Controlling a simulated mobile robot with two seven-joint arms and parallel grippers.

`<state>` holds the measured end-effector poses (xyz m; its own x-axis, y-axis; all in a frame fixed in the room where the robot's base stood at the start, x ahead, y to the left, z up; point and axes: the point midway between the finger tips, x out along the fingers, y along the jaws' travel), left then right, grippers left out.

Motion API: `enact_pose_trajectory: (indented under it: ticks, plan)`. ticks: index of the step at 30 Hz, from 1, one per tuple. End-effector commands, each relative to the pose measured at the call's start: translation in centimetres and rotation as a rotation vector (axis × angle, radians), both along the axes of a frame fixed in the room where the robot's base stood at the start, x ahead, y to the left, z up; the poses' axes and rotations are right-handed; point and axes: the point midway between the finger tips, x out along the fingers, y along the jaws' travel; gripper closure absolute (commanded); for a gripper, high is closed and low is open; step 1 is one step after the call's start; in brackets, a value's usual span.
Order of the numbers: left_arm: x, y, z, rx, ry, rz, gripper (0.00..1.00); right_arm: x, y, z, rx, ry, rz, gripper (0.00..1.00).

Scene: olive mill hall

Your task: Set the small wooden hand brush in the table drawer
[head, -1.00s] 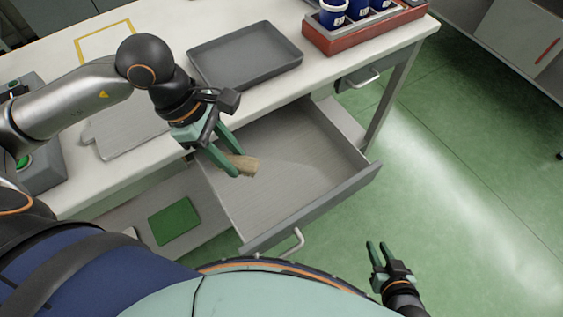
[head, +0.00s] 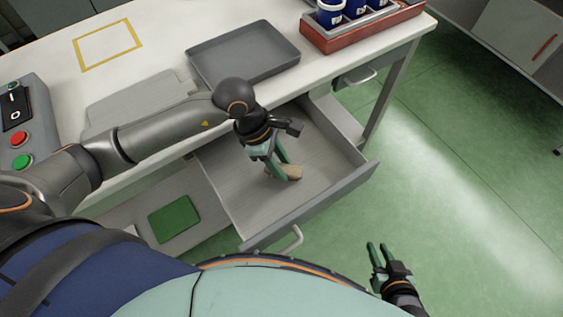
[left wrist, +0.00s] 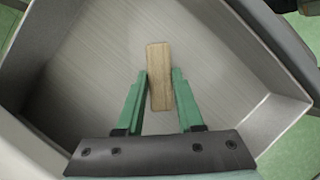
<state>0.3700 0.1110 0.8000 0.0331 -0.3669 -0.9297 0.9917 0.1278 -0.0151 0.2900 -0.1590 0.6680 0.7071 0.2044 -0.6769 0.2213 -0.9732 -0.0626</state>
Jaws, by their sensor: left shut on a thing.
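The small wooden hand brush (head: 290,172) is a pale brown block between the fingers of my left gripper (head: 283,173). In the left wrist view the brush (left wrist: 159,76) lies lengthwise between the two green fingers (left wrist: 160,95), which are shut on it. The open table drawer (head: 320,190) is pulled out, with a grey interior and a bar handle at its front. The brush is over or inside the drawer; I cannot tell whether it touches the bottom. My right gripper (head: 381,256) is open and empty over the floor at the lower right.
A grey tray (head: 243,55) and a red crate with blue containers (head: 365,30) stand on the table (head: 150,60). A button box (head: 20,125) sits at the left. A green pad (head: 174,219) lies on a lower shelf. The drawer interior around the brush is clear.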

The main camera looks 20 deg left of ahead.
Motion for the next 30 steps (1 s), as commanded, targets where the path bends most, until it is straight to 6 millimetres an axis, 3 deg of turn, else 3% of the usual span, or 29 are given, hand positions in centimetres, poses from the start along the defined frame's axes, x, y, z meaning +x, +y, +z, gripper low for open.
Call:
enact_pose_trajectory:
  ticks: [11, 12, 18, 20, 30]
  plan:
    - [0.05, 0.0, -0.78, -0.001, -0.002, 0.0, 1.0, 0.4, 0.05, -0.21, 0.002, -0.01, -0.001, 0.73]
    - [0.04, 0.0, -0.7, -0.001, -0.002, 0.0, 0.62, 0.41, 0.09, -0.12, 0.002, -0.009, -0.001, 0.73]
    - [0.03, 0.0, -0.61, -0.001, -0.002, 0.0, 0.39, 0.42, 0.19, -0.02, 0.003, -0.007, 0.001, 0.73]
    - [0.03, 0.0, -0.6, -0.001, -0.002, 0.0, 0.34, 0.42, 0.22, -0.01, 0.004, -0.006, 0.002, 0.73]
    - [0.03, 0.0, -0.01, -0.002, -0.002, 0.0, 0.34, 0.45, 0.27, 0.68, 0.005, -0.01, 0.002, 0.73]
